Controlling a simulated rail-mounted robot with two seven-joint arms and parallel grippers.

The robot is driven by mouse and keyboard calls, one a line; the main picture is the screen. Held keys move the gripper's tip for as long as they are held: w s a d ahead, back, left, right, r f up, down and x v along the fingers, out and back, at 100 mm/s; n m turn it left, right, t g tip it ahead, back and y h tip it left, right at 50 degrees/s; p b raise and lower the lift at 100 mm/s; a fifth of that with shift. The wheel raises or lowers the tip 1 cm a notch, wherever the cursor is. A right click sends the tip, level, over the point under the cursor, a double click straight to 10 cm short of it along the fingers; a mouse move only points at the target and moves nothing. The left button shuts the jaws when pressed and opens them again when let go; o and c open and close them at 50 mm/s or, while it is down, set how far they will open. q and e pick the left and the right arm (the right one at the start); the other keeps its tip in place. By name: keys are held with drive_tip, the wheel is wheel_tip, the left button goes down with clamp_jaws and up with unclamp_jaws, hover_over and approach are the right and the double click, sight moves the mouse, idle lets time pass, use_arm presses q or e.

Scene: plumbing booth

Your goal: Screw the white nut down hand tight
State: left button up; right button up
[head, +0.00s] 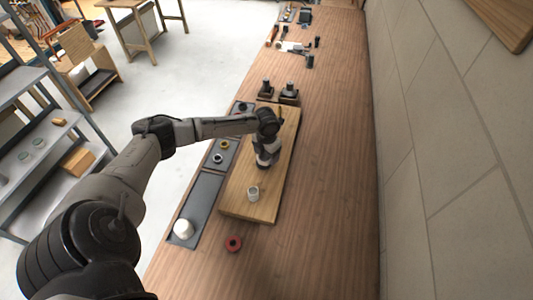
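A light wooden board (236,203) lies on the long workbench. A small whitish ring-shaped piece (253,193) stands on its near part. My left gripper (264,163) points down over the middle of the board, just beyond that piece and apart from it. Its fingers are small and dark, and I cannot tell whether they are open or hold anything. A larger white round piece (183,229) sits at the near end of a dark tray left of the board. I cannot tell which white piece is the nut. My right gripper does not show.
The dark tray (196,207) has compartments with small rings. A red ring (233,243) lies on the workbench (320,200) near the board. Dark fittings (289,92) stand at the board's far end, with tools beyond. A tiled wall (440,130) bounds the right; bench right of the board is clear.

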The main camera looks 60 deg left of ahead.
use_arm(q)
drive_tip(key=c, duration=0.6)
drive_tip(key=o, duration=1)
drive_tip(key=shift+o, duration=0.9)
drive_tip(key=shift+r, duration=0.1)
drive_tip(key=shift+r+p, duration=0.75)
drive_tip(key=shift+p, duration=0.15)
wheel_tip(320, 180, up, 3)
drive_tip(key=p, duration=0.2)
drive_tip(key=shift+f+p, duration=0.2)
drive_tip(key=shift+p, duration=0.1)
drive_tip(key=shift+r+p, duration=0.4)
